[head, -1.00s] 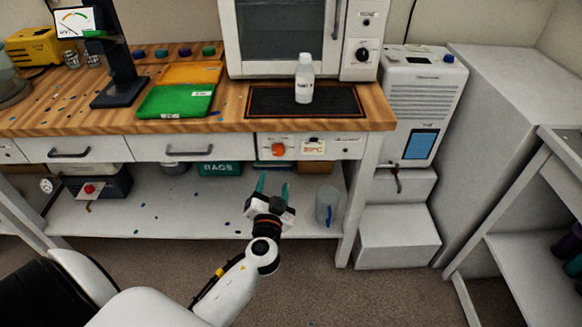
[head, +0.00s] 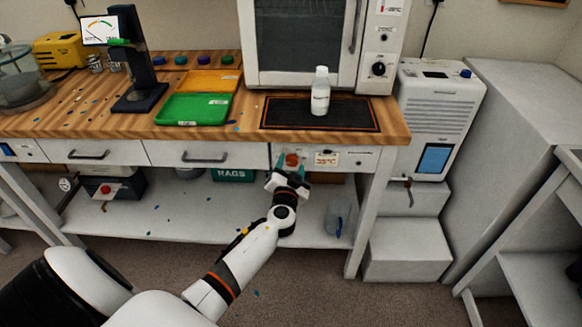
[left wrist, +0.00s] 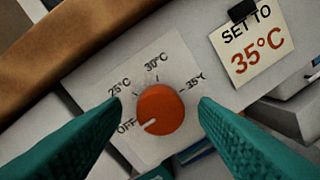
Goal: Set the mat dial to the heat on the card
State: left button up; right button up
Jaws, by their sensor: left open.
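The orange mat dial (left wrist: 160,109) sits on a white panel on the bench front, marked OFF, 25°C, 30°C and 35°C. Its white pointer line is at OFF. It also shows in the head view (head: 291,159). The card (left wrist: 253,47), clipped to the right of the dial, reads "SET TO 35°C"; it also shows in the head view (head: 327,159). My left gripper (left wrist: 160,118) is open, its teal fingers on either side of the dial and apart from it. The heat mat (head: 284,113) lies on the bench with a white bottle (head: 320,92) on it. My right gripper is not in view.
A wooden bench top overhangs the panel. Drawers (head: 204,153) are to the left. An oven (head: 305,45) stands behind the mat. The lower shelf (head: 170,212) holds boxes and a clear beaker (head: 337,217).

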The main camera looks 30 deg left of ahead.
pick_arm(q)
jog(key=c, duration=1)
jog(key=shift+o, duration=0.2)
